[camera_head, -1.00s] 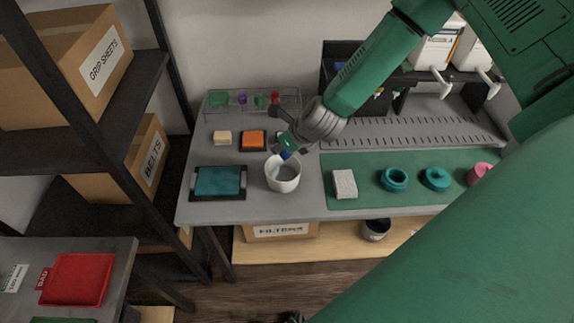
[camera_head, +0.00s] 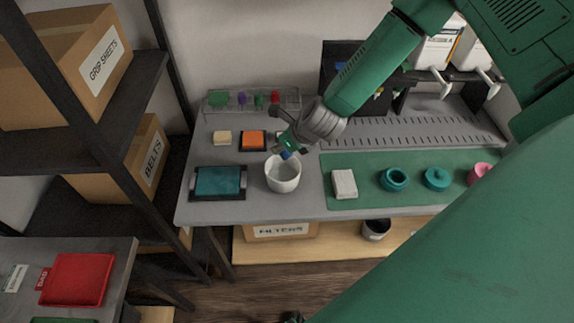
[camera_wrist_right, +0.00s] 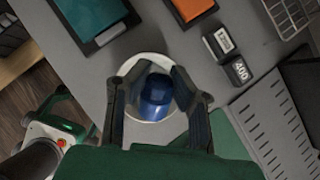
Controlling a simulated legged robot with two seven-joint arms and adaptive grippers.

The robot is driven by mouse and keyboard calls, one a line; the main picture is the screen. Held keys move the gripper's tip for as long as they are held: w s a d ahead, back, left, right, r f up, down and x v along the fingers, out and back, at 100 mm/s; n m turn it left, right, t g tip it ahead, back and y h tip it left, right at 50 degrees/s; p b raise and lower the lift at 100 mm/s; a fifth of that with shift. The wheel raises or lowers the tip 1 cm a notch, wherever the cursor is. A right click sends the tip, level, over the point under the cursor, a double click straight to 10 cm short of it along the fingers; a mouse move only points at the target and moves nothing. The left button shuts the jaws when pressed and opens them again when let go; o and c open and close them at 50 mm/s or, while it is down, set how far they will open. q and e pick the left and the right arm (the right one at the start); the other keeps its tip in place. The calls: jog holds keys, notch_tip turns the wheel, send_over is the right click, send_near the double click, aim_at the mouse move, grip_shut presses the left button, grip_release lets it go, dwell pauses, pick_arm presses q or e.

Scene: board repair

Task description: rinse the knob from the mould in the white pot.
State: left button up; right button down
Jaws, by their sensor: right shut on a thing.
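The white pot (camera_head: 283,176) stands on the grey bench, left of the green mat. My right gripper (camera_head: 290,150) reaches down from the upper right to the pot's mouth. It is shut on a blue knob (camera_wrist_right: 156,92), which shows between its fingers in the right wrist view, over the pot (camera_wrist_right: 133,118). In the head view only a bit of the blue knob (camera_head: 285,155) shows, at the pot's rear rim. Whether it touches liquid inside the pot I cannot tell. My left gripper does not show clearly.
A teal pad in a black tray (camera_head: 219,182) lies left of the pot. An orange block (camera_head: 253,140) and a beige block (camera_head: 222,137) lie behind. The green mat (camera_head: 415,197) holds a pale block (camera_head: 344,184), teal parts (camera_head: 394,179) and a pink piece (camera_head: 479,172).

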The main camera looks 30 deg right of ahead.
notch_tip(320, 180, up, 4)
jog(key=p, duration=0.3)
dwell(0.4)
jog(key=shift+s+f, duration=0.1)
dwell(0.6)
